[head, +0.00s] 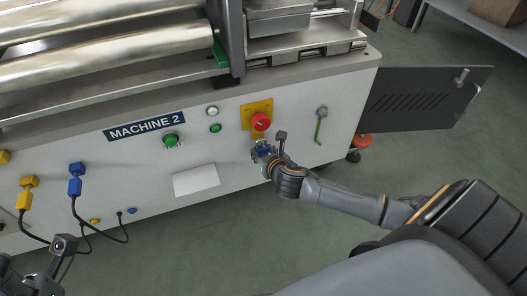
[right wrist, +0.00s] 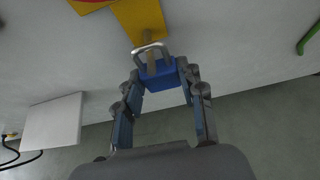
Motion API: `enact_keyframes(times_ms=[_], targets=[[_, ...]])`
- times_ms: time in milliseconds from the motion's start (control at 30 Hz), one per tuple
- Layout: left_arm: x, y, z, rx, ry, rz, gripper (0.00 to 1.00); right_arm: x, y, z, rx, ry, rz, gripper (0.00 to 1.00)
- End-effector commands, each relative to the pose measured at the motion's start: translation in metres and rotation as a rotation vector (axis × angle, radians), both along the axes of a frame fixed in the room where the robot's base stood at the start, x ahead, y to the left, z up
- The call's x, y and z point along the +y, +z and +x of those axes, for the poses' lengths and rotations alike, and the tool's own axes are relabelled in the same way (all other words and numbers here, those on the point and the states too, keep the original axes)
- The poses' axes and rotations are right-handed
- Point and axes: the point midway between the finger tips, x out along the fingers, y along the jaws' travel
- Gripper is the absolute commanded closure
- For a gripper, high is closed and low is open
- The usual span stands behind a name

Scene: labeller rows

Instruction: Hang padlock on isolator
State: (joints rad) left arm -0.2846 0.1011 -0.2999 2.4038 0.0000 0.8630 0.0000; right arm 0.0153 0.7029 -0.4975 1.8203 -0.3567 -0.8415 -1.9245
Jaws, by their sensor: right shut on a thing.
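The isolator is a red knob (head: 261,121) on a yellow plate (head: 246,109) on the front of the MACHINE 2 cabinet. My right gripper (head: 264,153) is just below the knob. In the right wrist view, its fingers (right wrist: 160,88) are shut on the blue body of the padlock (right wrist: 160,76). The padlock's metal shackle (right wrist: 139,49) points up toward the yellow plate (right wrist: 138,17). A narrow tan piece shows within the shackle's outline; I cannot tell if the shackle goes around it. My left gripper (head: 32,278) is partly in view at the lower left; its jaws are unclear.
Green buttons (head: 171,141) and a blank white plate (head: 196,180) are left of the isolator. A green handle (head: 320,125) is to its right. Blue (head: 75,186) and yellow (head: 24,200) plugs with cables are at the left. A dark panel (head: 425,105) stands out at the right.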

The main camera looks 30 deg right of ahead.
Motion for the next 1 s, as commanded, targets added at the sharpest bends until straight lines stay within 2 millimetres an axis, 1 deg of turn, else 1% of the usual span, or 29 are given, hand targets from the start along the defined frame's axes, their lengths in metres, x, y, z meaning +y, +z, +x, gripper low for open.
enact_keyframes(times_ms=[300, 333, 367, 400, 433, 467, 800, 867, 1000], targets=[[0.000, 0.001, 0.001, -0.003, 0.001, 0.000, 0.60, 0.000, 0.001, 0.000, -0.001, 0.000, 0.000, 0.99], [0.000, 0.002, 0.001, -0.004, 0.001, 0.000, 0.60, 0.000, 0.001, 0.000, -0.001, 0.000, 0.000, 0.59], [0.000, 0.002, 0.001, -0.006, 0.001, -0.002, 0.60, 0.000, 0.001, 0.000, -0.001, 0.000, 0.000, 0.53], [0.000, 0.003, 0.001, -0.008, 0.001, -0.002, 0.60, 0.000, 0.001, 0.000, -0.001, 0.000, 0.000, 0.45], [0.000, 0.003, 0.001, -0.010, 0.002, -0.003, 0.60, 0.000, 0.001, 0.000, -0.001, 0.000, 0.000, 0.39], [0.000, 0.004, 0.000, -0.010, 0.002, -0.004, 0.60, 0.000, 0.001, 0.000, -0.001, 0.000, 0.000, 0.35], [0.002, 0.004, 0.000, -0.005, 0.005, -0.011, 0.60, 0.000, 0.001, -0.002, 0.001, -0.001, 0.000, 0.35], [0.001, 0.003, 0.000, -0.005, 0.003, -0.011, 0.60, 0.001, 0.003, -0.005, 0.000, 0.000, -0.001, 0.35], [0.001, 0.003, 0.000, -0.006, 0.003, -0.009, 0.60, 0.006, 0.012, -0.023, 0.000, 0.002, -0.001, 0.35]])
